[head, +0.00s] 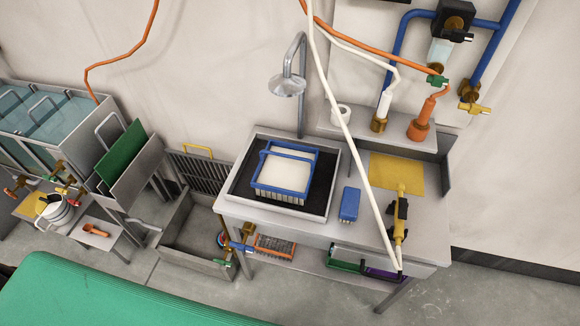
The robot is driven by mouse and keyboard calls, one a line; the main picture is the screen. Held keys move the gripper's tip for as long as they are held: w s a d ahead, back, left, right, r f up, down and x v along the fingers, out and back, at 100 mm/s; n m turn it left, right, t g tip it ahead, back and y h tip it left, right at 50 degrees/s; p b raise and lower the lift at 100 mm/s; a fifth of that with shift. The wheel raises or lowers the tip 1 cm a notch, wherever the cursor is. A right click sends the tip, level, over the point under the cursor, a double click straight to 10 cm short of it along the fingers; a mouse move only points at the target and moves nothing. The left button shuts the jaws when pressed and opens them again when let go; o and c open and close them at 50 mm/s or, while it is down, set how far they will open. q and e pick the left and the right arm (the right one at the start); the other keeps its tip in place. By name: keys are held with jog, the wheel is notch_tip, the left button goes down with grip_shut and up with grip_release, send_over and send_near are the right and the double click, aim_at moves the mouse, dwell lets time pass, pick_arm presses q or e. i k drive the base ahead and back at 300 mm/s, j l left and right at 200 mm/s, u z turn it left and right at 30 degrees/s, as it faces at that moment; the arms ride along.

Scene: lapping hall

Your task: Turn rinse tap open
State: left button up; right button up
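A grey rinse shower head (287,86) hangs from a curved pipe above a dark sink tray (316,199) in the steel bench. A brass tap with a blue lever (241,247) sits at the bench's front left corner, with a green lever (222,263) just below and left of it. Neither of my grippers is in view.
A blue rack with a white block (288,172) stands in the sink tray. A blue brush-like block (350,204) and a yellow-and-black tool (400,215) lie to its right. A white hose (352,135) crosses the bench. A green surface (100,297) fills the lower left; floor at lower right is clear.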

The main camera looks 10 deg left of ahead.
aim_at(241, 248)
jog(key=j+u, duration=0.1)
jog(key=u, duration=0.85)
